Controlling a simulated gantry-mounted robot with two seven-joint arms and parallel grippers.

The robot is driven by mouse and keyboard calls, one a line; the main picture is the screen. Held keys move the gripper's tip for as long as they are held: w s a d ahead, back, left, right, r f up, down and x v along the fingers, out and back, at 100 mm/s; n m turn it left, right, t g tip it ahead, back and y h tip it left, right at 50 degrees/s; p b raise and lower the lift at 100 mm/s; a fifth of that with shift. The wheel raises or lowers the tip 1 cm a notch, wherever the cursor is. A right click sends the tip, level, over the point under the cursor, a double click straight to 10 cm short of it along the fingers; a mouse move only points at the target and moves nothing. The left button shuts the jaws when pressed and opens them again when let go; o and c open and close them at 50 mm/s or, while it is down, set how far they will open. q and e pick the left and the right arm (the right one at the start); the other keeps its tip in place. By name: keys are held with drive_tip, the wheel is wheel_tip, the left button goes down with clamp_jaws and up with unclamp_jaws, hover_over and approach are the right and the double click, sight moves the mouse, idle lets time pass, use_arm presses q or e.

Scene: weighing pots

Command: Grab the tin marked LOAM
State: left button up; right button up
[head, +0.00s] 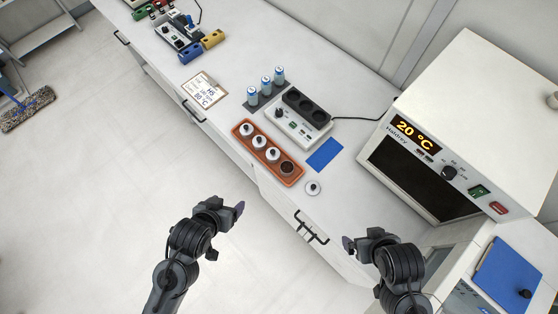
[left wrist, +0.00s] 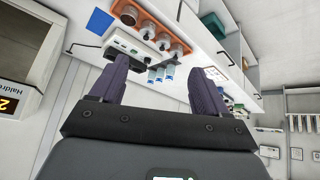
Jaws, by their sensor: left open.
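An orange tray (head: 238,132) stands on the counter and holds a row of pots. Several are white tins with dark knobs, such as the tin (head: 259,141); the pot at the near end (head: 287,167) shows a dark open top. No LOAM marking is legible, so I cannot tell which tin it is. The tray (left wrist: 152,17) also shows at the top of the left wrist view. My left gripper (head: 237,210) is open and empty, left of and nearer than the tray, off the counter; its two fingers (left wrist: 157,66) stand apart. My right gripper (head: 347,244) is at lower right, its jaws unclear.
A white disc with a dark knob (head: 313,187) lies beside the tray. A white device with dark wells (head: 291,122), blue-capped vials (head: 266,86) and a blue mat (head: 325,154) are behind it. An oven (head: 440,140) showing 20 °C stands right. The counter edge lies before my grippers.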

use_arm(q)
drive_tip(key=w+d+f+t+h+b, duration=0.2)
drive_tip(key=w+d+f+b, duration=0.3)
drive_tip(key=f, duration=0.2)
drive_tip(key=m+t+h+b, duration=0.3)
drive_tip(key=m+b, duration=0.2)
drive_tip(key=b, duration=1.5)
approach(285, 170)
drive_tip(key=b+x, duration=0.1)
drive_tip(key=x, duration=0.5)
drive_tip(key=shift+w+f, duration=0.1)
drive_tip(key=shift+w+d+f, duration=0.25)
drive_tip(key=shift+w, duration=0.25)
drive_tip(key=shift+b+x, duration=0.65)
drive_tip(key=shift+x, duration=1.35)
drive_tip(key=shift+r, duration=0.1)
drive_tip(key=c, duration=0.8)
